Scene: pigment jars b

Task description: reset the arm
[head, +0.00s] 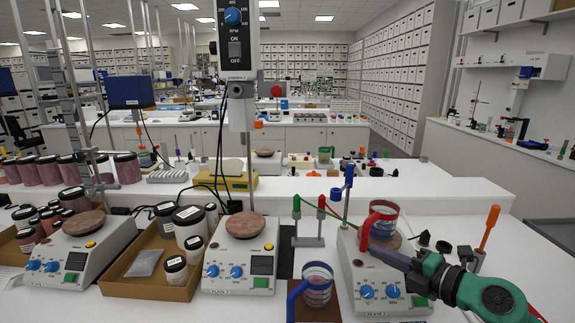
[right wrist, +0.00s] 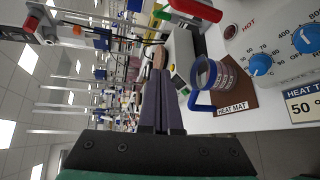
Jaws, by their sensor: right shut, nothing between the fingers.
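My right gripper (head: 374,249) comes in from the right in the head view, beside the red-handled glass jar (head: 384,210) on the right hot plate (head: 362,272). Its fingers are shut and empty, with their tips close to the red handle; I cannot tell whether they touch it. In the right wrist view the dark fingers (right wrist: 160,78) lie together. That view shows the red handle (right wrist: 196,9) at the top, apart from the fingers. A blue-handled glass jar (head: 317,282) stands on a brown heat mat; it also shows in the right wrist view (right wrist: 214,80). My left gripper is not in view.
Two more hot plates (head: 241,262) stand to the left, with a cardboard tray (head: 143,284) of lidded jars between them. A stand (head: 308,240) with green and red clamps is behind the blue-handled jar. An orange-handled tool (head: 489,228) stands at the right.

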